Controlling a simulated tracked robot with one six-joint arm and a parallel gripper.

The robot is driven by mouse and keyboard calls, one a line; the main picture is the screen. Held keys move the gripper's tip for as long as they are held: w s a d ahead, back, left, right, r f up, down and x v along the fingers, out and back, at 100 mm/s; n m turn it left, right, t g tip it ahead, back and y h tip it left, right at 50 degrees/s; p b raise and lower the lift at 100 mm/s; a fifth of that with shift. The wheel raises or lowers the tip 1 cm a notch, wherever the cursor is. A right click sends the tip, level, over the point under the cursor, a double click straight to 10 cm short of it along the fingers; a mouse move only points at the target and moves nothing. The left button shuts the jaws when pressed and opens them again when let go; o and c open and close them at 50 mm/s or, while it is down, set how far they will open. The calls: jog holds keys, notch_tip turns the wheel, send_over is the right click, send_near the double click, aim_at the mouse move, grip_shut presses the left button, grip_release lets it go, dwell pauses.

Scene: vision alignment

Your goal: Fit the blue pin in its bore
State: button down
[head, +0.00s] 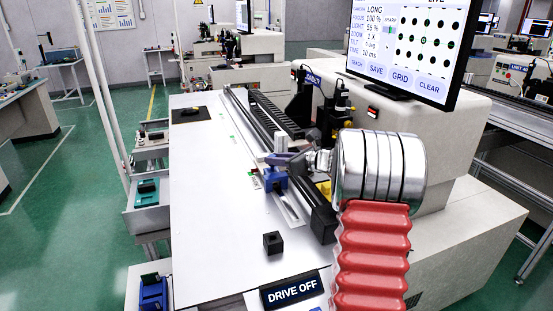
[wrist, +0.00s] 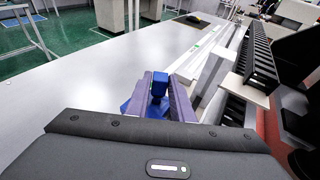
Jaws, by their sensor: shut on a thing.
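My gripper (head: 280,160) has purple fingers and hangs over the white table beside the black rail. In the wrist view my gripper (wrist: 160,101) is shut on the blue pin (wrist: 160,83), whose top stands up between the two fingers. A wider blue part (wrist: 133,106) shows beneath and beside the fingers. In the head view a blue block (head: 274,181) sits just under the fingertips; I cannot tell whether the pin touches it. No bore can be made out in either view; the fingers and pin hide what lies below them.
A small black block (head: 273,243) stands on the white table (head: 215,200) nearer the front. A long black toothed rail (head: 265,120) runs along the table's right side. A monitor (head: 410,45) stands at the right.

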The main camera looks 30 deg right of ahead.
jog(key=shift+f, duration=1)
jog(key=c, duration=1.5)
grip_release()
jog(key=shift+o, duration=0.2)
jog(key=v, duration=1.3)
jog(key=shift+s, duration=0.4)
jog(key=shift+d+r, duration=0.1)
